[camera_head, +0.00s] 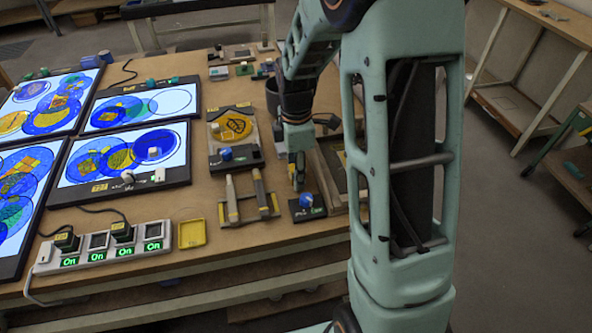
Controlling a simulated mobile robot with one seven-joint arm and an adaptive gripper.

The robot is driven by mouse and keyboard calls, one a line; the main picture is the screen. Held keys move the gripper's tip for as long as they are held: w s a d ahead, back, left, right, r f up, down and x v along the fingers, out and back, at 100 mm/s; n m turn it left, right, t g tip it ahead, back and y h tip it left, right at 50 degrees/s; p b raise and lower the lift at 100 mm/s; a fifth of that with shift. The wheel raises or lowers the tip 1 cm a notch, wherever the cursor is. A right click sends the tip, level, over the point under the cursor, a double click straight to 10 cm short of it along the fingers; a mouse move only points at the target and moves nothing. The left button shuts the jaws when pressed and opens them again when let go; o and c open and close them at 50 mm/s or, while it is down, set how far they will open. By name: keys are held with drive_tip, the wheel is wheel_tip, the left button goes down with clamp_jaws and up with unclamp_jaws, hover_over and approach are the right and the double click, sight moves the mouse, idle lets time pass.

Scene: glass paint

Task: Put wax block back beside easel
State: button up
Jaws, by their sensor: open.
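My gripper (298,184) points down over the right part of the table, just above and behind a dark plate with a blue knob (306,201). It is open, seen small and edge-on, and I see nothing held in it. A low wooden stand with two uprights (248,202), possibly the easel, is left of my gripper. A square yellow piece with a raised rim (192,233) lies near the front edge, left of the stand. I cannot tell whether it is the wax block. My arm hides part of the table's right side.
Lit panels with blue and yellow circles (124,160) fill the left of the table (190,205). A power strip (105,246) with cables lies in front. A board with an amber disc (234,127) is behind the stand. A wooden frame (328,178) stands right of my gripper.

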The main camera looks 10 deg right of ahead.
wheel_tip(320, 180, up, 12)
drive_tip(key=shift+r, duration=0.15)
idle(0.6)
